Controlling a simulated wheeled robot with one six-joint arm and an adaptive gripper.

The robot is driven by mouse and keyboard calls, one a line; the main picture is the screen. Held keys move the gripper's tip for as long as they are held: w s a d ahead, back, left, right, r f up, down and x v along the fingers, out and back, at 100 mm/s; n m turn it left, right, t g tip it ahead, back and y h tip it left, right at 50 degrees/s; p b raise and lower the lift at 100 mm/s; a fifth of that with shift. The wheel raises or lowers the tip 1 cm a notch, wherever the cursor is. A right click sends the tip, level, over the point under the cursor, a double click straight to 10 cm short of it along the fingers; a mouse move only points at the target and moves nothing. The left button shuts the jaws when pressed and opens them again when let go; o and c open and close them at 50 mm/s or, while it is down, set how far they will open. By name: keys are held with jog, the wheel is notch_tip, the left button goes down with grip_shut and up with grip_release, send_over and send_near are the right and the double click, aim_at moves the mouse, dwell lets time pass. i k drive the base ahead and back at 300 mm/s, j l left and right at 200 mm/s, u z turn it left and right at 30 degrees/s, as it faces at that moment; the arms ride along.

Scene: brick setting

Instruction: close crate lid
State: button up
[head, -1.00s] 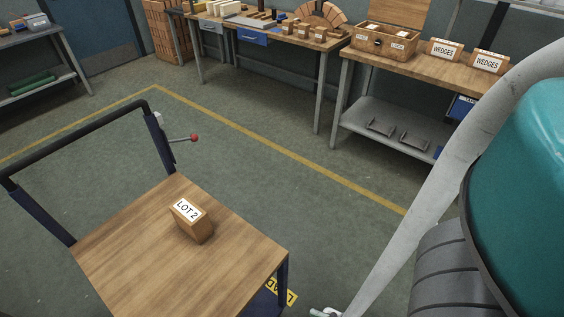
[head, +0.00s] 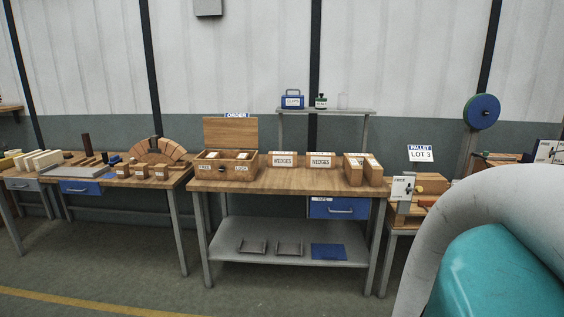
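The wooden crate (head: 228,170) stands at the left end of the middle workbench. Its lid (head: 230,132) stands open, upright along the back edge, with a blue-edged "ORDER" label above it. Light-topped pieces show inside the crate, and small labels are on its front. A round dark fitting sits low in the middle of its front. My gripper is outside the head view; only part of my arm shows at the lower right.
A brick arch (head: 158,150) stands on the left bench. Floor in front is clear.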

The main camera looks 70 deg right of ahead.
aim_at(220, 132)
jog(key=z, duration=1.5)
jog(key=i+l+z, duration=0.1)
jog(key=i+l, duration=0.45)
jog(key=i, duration=0.25)
jog(key=i+l+z, duration=0.15)
jog(key=i, duration=0.25)
jog(key=i+l, duration=0.3)
jog(key=i, duration=0.15)
jog(key=i+j+z, duration=0.2)
jog(key=i+j, duration=0.25)
jog(key=i+j+z, duration=0.2)
jog(key=i+j, duration=0.2)
jog(key=j, duration=0.15)
